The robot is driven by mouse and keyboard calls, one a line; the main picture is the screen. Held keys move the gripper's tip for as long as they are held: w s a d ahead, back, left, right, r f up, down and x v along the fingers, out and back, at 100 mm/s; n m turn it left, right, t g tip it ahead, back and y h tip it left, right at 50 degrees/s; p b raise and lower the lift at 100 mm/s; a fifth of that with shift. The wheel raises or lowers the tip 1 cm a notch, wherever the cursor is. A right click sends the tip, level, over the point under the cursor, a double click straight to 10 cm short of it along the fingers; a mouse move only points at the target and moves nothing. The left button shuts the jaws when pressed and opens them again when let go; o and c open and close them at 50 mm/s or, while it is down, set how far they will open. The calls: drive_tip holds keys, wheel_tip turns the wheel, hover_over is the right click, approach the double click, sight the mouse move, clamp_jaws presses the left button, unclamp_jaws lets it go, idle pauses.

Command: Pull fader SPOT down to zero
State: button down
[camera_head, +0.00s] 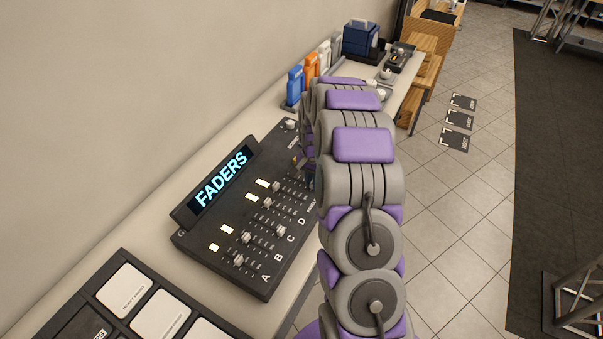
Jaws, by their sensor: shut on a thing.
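The dark fader console (225,258) lies on the white bench, with a lit "FADERS" display (221,181) along its back. Fader columns lettered A, B, C and D run along it, with pale knobs such as the one (238,260) at A and the one (281,231) nearer D. My gripper (303,166) is low at the console's far part, beyond D, and shut on what appears to be a fader knob. My arm covers most of that part, so the held knob, its slot and any SPOT label are hidden.
A panel with large white pads (125,287) lies at the near left. Blue (294,86) and orange (311,72) bottle-like objects stand beyond the console, close to my arm. A blue case (361,40) is farther back. The wall borders the bench's left; open tiled floor (455,215) lies right.

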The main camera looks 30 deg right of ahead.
drive_tip(key=shift+s, duration=0.1)
drive_tip(key=c, duration=1.1)
unclamp_jaws()
drive_tip(key=shift+d, duration=0.15)
drive_tip(key=shift+r+p, duration=1.1)
drive_tip(key=shift+r, duration=7.5)
drive_tip(key=shift+d, duration=0.1)
